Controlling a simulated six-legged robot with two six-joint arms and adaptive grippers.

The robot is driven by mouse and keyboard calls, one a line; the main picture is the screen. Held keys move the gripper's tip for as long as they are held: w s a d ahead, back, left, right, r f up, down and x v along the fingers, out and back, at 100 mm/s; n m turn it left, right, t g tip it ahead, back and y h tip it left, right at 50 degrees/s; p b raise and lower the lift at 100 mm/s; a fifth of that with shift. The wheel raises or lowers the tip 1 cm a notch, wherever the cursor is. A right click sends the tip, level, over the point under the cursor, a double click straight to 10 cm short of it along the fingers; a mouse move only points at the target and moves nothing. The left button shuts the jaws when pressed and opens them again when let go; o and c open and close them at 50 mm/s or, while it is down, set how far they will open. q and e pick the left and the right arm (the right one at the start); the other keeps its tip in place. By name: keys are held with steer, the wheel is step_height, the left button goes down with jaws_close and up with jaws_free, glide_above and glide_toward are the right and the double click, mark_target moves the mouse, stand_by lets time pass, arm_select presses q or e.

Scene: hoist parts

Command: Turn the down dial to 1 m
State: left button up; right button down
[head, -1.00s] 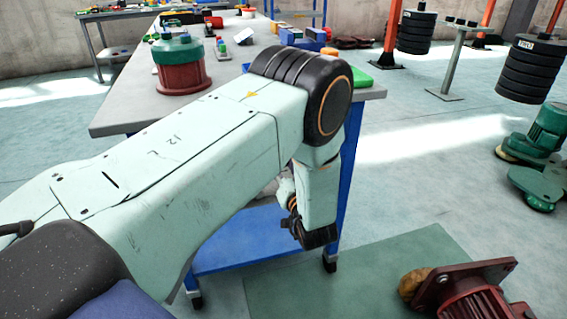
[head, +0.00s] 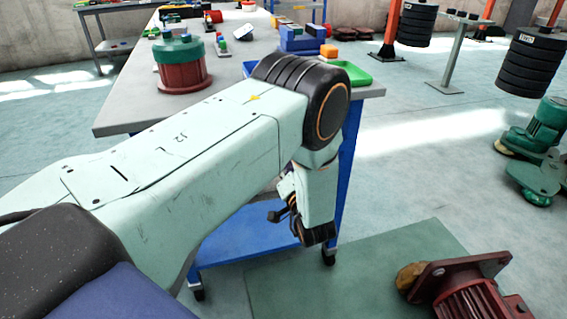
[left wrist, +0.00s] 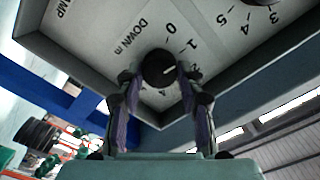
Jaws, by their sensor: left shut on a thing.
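The down dial (left wrist: 158,68), a round black knob on a grey panel (left wrist: 110,48) marked "DOWN m", shows in the left wrist view. My left gripper (left wrist: 160,76) is shut on it, one finger on each side. The knob's white mark points right and slightly up; the 0 and 1 are printed above and to its upper right. The fingers hide part of the scale around the knob. In the head view my left forearm hides the panel and the dial. My right gripper is not in view.
Another dial (left wrist: 262,2) with numbers shows at the panel's top right. In the head view a grey-topped table (head: 118,119) holds a red and green drum (head: 181,66) and a green tray (head: 352,74). A red motor (head: 470,295) lies on the floor at the lower right.

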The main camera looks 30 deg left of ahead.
arm_select(q)
steer(key=shift+r, duration=0.1)
steer(key=o, duration=1.2)
steer(key=shift+v, duration=3.75)
